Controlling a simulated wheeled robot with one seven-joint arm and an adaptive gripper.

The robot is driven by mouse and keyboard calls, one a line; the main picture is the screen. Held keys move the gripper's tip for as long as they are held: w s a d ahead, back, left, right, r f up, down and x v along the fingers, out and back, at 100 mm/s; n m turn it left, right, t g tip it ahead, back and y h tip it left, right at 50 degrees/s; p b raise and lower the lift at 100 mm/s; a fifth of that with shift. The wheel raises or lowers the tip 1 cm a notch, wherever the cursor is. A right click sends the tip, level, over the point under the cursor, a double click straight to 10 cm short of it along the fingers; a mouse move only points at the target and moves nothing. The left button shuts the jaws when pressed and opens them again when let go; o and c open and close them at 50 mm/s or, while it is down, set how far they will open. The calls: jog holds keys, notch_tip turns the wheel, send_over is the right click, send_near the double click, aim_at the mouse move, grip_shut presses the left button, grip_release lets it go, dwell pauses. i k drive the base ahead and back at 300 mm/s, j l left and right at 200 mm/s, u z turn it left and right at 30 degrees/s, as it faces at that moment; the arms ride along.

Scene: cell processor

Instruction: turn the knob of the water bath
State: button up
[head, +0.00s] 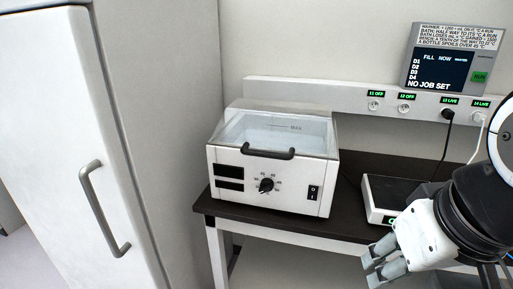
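The water bath (285,200) is a white box with a clear lid and a black lid handle (267,153). It stands at the left of a dark bench top. Its black knob (266,185) is on the front panel, with a number scale around it. A rocker switch (313,192) is to the right of the knob, and dark displays (230,171) are to its left. The lid is down. My gripper (372,273) is at the lower right, in front of the bench, well apart from the knob. Its grey fingers look close together, and their gap is unclear.
A small device with a dark top (393,192) stands right of the bath, partly hidden by my arm. A white cabinet with a grey handle (103,205) stands at the left. Wall sockets (407,108) and a control screen (440,68) reading "NO JOB SET" are behind.

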aim_at(267, 184)
jog(key=z, duration=0.6)
jog(key=l+z, duration=0.35)
jog(key=i+l+z, duration=0.1)
jog(key=l+z, duration=0.2)
jog(key=i+l+z, duration=0.1)
jog(key=l+z, duration=0.25)
jog(key=l, duration=0.1)
jog(key=k+u, duration=0.1)
jog(key=u, duration=0.75)
jog(key=k+u, duration=0.15)
jog(key=u, duration=0.25)
jog(key=k+u, duration=0.1)
jog(key=u, duration=0.3)
